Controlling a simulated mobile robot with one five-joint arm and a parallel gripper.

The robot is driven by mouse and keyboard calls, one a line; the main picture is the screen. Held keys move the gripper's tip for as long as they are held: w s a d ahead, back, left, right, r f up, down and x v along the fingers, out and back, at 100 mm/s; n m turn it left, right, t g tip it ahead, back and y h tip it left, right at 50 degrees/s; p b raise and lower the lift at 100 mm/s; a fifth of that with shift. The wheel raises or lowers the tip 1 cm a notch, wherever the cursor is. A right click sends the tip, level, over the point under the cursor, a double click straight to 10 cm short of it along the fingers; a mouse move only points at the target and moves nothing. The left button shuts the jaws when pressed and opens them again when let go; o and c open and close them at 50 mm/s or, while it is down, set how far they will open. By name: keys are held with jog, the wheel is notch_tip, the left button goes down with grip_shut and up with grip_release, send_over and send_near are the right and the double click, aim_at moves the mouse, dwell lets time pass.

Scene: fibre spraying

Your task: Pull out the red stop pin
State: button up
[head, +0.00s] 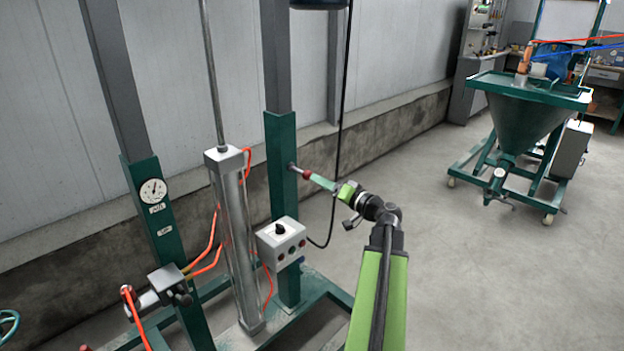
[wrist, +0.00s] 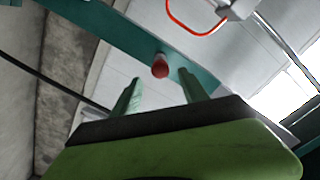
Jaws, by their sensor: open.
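The red stop pin (head: 306,174) sticks out sideways from the green post (head: 282,210) of the frame, its red knob on the outer end. In the wrist view the round red knob (wrist: 160,66) shows against the green post. My gripper (head: 315,179) reaches toward it from the right, fingertips close to the knob. In the wrist view my gripper (wrist: 159,76) is open, one green finger on each side of the knob's line. The knob appears at or just beyond the fingertips; I cannot tell if they touch it. The pin's inner end is hidden in the post.
A grey control box (head: 281,243) with buttons sits low on the post. A pneumatic cylinder (head: 235,240) with orange hoses stands to its left. A black cable (head: 342,110) hangs behind my gripper. Open floor (head: 470,270) lies to the right, with a green hopper cart (head: 525,125) farther back.

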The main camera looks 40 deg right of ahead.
jog(key=s, duration=1.1)
jog(key=shift+s, duration=0.1)
